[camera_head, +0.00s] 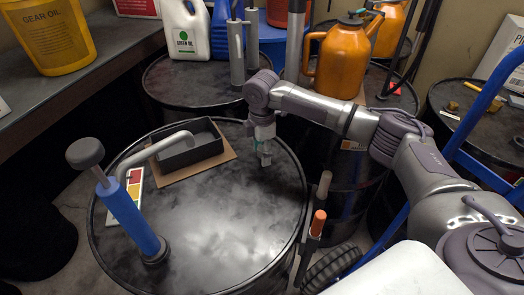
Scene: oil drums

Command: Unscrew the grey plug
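A black drum (215,235) stands in the middle foreground, with a dark, smudged lid. My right gripper (265,158) points down over the lid's back right part, close to the rim. Its fingers are small in the picture, and I cannot tell whether they are open, shut or holding something. I cannot make out the grey plug; it may be hidden at or under the fingertips. My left gripper is not in view.
A blue hand pump (135,220) with a grey spout stands on the lid's left side. Behind it, a black tray (188,147) lies on brown board. An orange jug (337,65) and white bottle (187,30) stand on drums behind. A blue hand truck (480,100) is at right.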

